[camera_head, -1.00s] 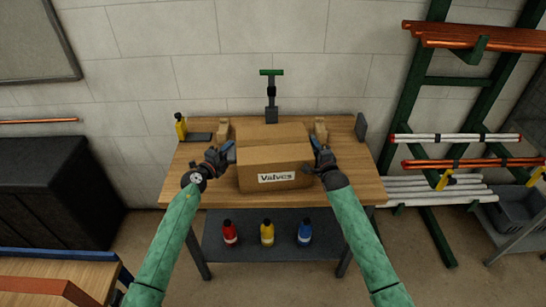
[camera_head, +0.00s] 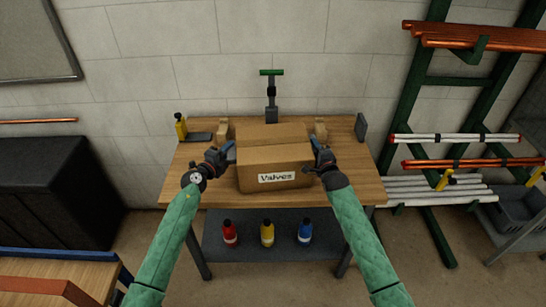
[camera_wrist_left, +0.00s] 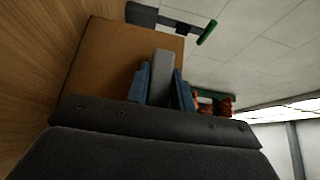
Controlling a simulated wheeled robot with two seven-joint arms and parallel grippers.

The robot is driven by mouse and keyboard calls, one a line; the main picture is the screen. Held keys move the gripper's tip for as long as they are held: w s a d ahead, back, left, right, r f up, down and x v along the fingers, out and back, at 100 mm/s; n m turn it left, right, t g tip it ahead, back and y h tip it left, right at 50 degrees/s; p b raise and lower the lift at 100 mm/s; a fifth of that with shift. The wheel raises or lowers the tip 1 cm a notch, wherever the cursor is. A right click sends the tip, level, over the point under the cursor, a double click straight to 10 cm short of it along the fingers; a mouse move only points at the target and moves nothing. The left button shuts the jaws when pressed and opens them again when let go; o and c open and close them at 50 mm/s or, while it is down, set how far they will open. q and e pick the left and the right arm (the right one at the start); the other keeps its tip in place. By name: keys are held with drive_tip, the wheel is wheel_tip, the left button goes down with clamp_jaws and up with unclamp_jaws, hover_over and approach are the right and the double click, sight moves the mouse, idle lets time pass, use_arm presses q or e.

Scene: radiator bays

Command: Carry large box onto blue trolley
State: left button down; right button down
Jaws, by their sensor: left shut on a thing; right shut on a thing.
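The large cardboard box (camera_head: 275,160), labelled "Valves", sits upright on the wooden workbench (camera_head: 350,180). My left gripper (camera_head: 229,153) is at the box's left side. In the left wrist view its blue fingers (camera_wrist_left: 162,85) are shut on a grey upright piece at the side of the box (camera_wrist_left: 110,65). My right gripper (camera_head: 322,157) is shut at the box's right side; its fingertips are small and partly hidden. A wood-topped unit with a blue rail (camera_head: 62,254) is cut off at the lower left; I cannot tell for sure that it is the blue trolley.
A green-topped stand (camera_head: 271,95) is behind the box. A yellow bottle (camera_head: 181,126) stands at the bench's back left. Red, yellow and blue bottles (camera_head: 267,233) stand on the lower shelf. A black cabinet (camera_head: 55,190) is at left, a pipe rack (camera_head: 430,120) at right.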

drive_tip(key=shift+r, duration=0.15)
